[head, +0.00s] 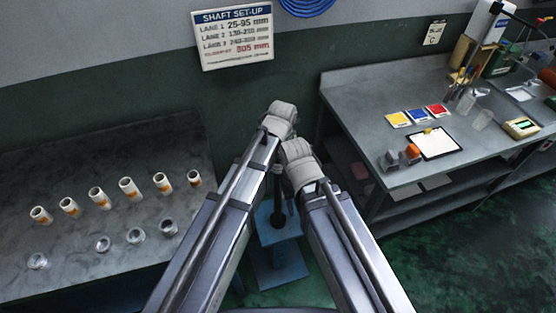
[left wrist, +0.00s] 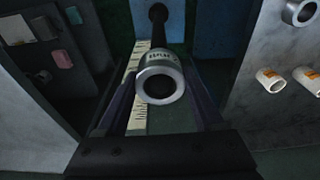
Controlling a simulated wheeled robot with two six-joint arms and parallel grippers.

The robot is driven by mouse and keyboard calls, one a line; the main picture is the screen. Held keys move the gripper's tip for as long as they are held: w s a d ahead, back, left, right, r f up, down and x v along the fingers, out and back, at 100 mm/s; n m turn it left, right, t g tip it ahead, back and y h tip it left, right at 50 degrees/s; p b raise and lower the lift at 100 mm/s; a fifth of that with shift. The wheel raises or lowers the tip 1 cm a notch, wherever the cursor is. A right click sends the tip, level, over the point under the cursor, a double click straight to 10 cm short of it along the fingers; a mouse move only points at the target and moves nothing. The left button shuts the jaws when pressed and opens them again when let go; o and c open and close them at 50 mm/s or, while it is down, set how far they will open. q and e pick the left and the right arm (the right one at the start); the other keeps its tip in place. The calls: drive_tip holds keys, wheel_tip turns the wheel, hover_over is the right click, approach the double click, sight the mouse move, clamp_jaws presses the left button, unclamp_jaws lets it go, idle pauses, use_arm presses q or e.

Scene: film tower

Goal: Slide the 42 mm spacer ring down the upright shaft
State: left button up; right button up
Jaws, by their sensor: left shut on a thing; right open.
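A silver spacer ring (left wrist: 160,78) with dark lettering is between the fingers of my left gripper (left wrist: 162,90), which is shut on it. In the left wrist view, the dark shaft (left wrist: 158,32) runs from a blue surface toward the ring. The bore looks dark, and I cannot tell whether the shaft is inside it. In the head view, the blue stand (head: 280,262) is on the floor between my arms, and the ring is hidden. My right gripper (head: 283,197) is open, close to the shaft above the stand, and partly covered by its own arm.
A grey table (head: 60,205) at left holds several white tubes with orange bands (head: 130,189) and several metal rings (head: 136,236). A grey workbench (head: 350,100) at right holds coloured cards, a clipboard and instruments. A pale ruled scale (left wrist: 138,118) is behind the ring in the wrist view.

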use_arm(q)
drive_tip(key=o, duration=1.5)
drive_tip(key=shift+o, duration=0.2)
drive_tip(key=shift+r, duration=0.15)
use_arm(e)
drive_tip(key=shift+r, duration=0.15)
